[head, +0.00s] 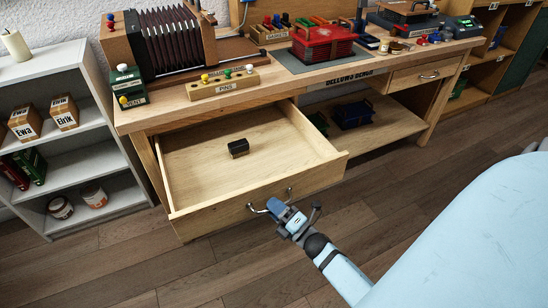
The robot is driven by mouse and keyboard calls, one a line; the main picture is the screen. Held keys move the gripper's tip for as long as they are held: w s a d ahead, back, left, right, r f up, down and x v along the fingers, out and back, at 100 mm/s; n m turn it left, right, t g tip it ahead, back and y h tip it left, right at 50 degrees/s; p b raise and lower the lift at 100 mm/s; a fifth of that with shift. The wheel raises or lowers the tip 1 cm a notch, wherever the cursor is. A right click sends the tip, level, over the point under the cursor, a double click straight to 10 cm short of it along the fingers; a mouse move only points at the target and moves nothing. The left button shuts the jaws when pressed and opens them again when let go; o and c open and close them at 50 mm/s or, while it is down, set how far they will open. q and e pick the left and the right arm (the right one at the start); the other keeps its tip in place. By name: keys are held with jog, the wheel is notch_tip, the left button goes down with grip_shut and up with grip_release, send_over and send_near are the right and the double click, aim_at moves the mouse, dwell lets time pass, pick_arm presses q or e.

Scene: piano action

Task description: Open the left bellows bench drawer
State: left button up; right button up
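The left bellows bench drawer (255,197) is pulled far out from under the left end of the wooden bench (330,72). Its inside shows, with a small dark block (238,148) lying on the bottom. A metal handle (252,208) is on the drawer's front. My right gripper (293,210) is at the right end of this handle, its fingers spread apart. It overlaps part of the handle, and I cannot tell whether it touches it. My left gripper is not in view.
A right drawer (424,74) in the bench is shut. A bellows (165,40), a pins rack (222,84) and a red device (322,42) stand on the bench top. White shelves (92,127) stand at the left. The wooden floor (215,270) before the drawer is clear.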

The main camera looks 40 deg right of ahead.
jog(key=shift+o, duration=0.4)
jog(key=shift+s, duration=0.1)
jog(key=v, duration=1.3)
jog(key=shift+s+f+p, duration=0.15)
jog(key=shift+s+p, duration=0.15)
jog(key=shift+p, duration=0.15)
